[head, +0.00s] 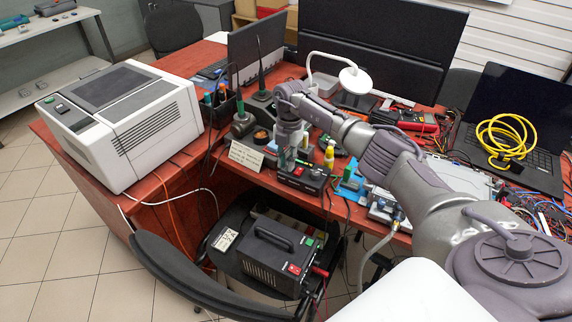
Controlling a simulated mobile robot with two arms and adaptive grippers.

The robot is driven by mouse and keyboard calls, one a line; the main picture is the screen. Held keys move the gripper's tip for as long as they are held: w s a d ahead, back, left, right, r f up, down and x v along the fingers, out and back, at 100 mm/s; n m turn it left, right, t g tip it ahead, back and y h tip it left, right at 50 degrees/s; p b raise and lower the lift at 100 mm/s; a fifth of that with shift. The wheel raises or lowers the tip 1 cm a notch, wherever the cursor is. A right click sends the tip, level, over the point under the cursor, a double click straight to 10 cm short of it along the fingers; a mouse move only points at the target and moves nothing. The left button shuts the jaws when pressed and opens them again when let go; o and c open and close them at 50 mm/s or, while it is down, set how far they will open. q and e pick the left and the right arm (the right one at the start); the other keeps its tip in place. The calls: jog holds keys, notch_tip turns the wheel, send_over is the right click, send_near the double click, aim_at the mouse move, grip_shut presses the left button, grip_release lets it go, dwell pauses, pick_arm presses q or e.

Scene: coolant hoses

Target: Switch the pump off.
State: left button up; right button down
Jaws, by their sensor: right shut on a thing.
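No thing in view is plainly labelled as the pump. A small black box with red parts (312,183) sits on the red desk, just below my right gripper (287,163). A black unit with a carry handle (272,252) rests on the chair seat; it has a red switch (294,269) and a green one. A white and grey machine (125,120) stands on the desk at the left, with a small green button on top. My right gripper points down over the desk, its fingers shut; what they hold is too small to make out. My left gripper is out of view.
A paper sign (246,156) stands at the desk's front edge, left of my right gripper. A laptop with a yellow cable coil (506,137) is at the right. A white lamp (354,80), monitors and loose wires crowd the desk. The chair back (200,285) is in front.

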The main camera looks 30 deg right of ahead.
jog(key=shift+w+d+f+g+y+b, duration=0.15)
jog(key=shift+f+g+y+b, duration=0.15)
jog(key=shift+y+b, duration=0.35)
jog(key=shift+r, duration=0.25)
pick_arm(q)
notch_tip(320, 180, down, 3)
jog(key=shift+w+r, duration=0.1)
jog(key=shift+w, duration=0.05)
pick_arm(e)
jog(key=c, duration=1.3)
grip_release()
jog(key=shift+r, duration=0.2)
jog(key=v, duration=1.1)
jog(key=shift+w+d+r, duration=0.15)
jog(key=shift+d+r, duration=0.05)
jog(key=shift+r, duration=0.1)
